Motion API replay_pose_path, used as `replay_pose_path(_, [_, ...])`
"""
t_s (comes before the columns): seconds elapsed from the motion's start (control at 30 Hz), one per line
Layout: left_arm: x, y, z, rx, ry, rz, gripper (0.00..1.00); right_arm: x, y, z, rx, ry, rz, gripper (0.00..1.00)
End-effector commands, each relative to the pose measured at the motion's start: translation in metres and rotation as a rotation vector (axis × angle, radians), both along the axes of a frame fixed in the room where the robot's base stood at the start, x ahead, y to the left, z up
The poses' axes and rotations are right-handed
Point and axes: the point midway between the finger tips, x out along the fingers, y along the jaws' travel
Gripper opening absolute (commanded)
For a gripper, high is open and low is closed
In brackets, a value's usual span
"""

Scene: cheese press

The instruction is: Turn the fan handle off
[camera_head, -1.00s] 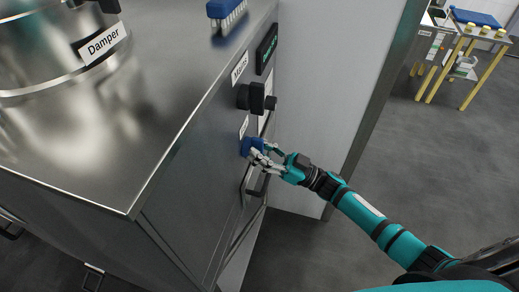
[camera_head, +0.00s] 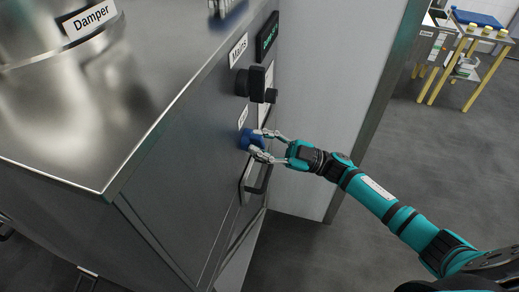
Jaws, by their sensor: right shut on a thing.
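The fan handle is the small blue knob (camera_head: 247,138) on the front panel of the steel cabinet, below a small white label (camera_head: 243,116) whose word is too small to read. My right gripper (camera_head: 262,145) comes in from the right and is shut on the blue knob. Its fingers cover part of the knob, so its exact turn position is hard to tell. My left gripper is not in view.
A black mains switch (camera_head: 253,84) sits above the knob under the Mains label (camera_head: 238,50). A handle (camera_head: 262,180) juts out below. A blue brush (camera_head: 226,10) stands on the steel top (camera_head: 160,70).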

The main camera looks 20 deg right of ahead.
Motion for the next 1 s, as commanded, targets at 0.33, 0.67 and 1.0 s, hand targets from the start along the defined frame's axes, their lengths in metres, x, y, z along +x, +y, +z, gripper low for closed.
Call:
replay_pose_path(0.33, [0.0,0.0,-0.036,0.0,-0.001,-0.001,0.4,0.001,-0.001,-0.003,-0.189,-0.278,0.001,0.0])
replay_pose_path(0.67, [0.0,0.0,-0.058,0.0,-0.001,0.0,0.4,0.001,-0.001,-0.001,-0.364,-0.539,0.002,0.0])
replay_pose_path(1.0, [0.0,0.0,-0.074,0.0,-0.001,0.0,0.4,0.002,-0.002,0.001,-0.52,-0.768,0.001,0.0])
